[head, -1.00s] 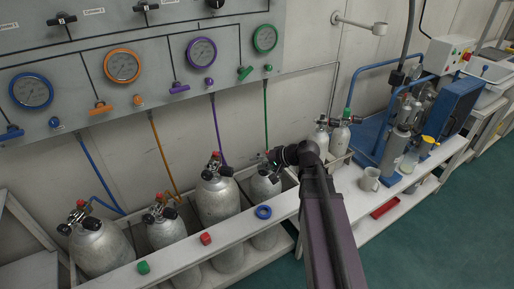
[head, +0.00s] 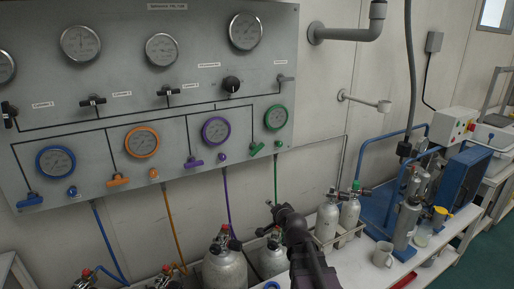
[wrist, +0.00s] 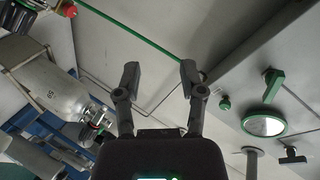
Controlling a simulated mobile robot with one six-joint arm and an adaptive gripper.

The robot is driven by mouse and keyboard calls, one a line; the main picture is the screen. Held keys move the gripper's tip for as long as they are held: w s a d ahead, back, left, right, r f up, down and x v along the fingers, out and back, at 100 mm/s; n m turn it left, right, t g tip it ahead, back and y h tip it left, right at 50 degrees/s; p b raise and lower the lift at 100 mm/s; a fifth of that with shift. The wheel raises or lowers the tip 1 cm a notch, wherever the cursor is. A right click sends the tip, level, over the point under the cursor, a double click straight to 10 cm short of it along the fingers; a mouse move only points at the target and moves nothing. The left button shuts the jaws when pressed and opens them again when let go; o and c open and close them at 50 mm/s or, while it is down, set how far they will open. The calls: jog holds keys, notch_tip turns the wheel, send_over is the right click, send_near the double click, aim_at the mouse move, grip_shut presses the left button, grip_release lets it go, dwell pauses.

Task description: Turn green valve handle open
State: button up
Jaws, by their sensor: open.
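The green valve handle (head: 257,149) is a small slanted lever on the grey panel, below and left of the green-rimmed gauge (head: 276,117). In the wrist view the handle (wrist: 273,85) is at the right, beside the gauge (wrist: 265,124). My gripper (head: 272,207) is below the panel, by the green hose (head: 276,180) and near the top of a cylinder. In the wrist view my gripper (wrist: 160,75) has its fingers apart with nothing between them. The handle lies clear of the fingers, to their right in that view.
A small green knob (head: 278,143) sits right of the handle. A purple handle (head: 193,163) is further left. Grey cylinders (head: 224,268) stand under the panel. A grey pipe (head: 345,33) juts from the wall at right. The space before the panel's right end looks clear.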

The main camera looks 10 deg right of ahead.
notch_tip(320, 180, up, 7)
jog(key=w+m+t+h+p, duration=0.1)
jog(key=t+h, duration=0.1)
jog(key=t, duration=0.1)
jog(key=t+p, duration=0.1)
jog(key=t, duration=0.3)
send_near(257, 151)
jog(key=r+v, duration=0.1)
jog(key=v, duration=0.2)
jog(key=shift+f, duration=0.65)
jog(key=shift+w, duration=0.15)
jog(key=p+x, duration=0.3)
jog(key=x, duration=1)
jog(key=shift+w+d+r, duration=0.1)
jog(key=shift+w+r, duration=0.05)
jog(key=shift+w, duration=0.15)
jog(key=shift+c, duration=0.2)
grip_shut()
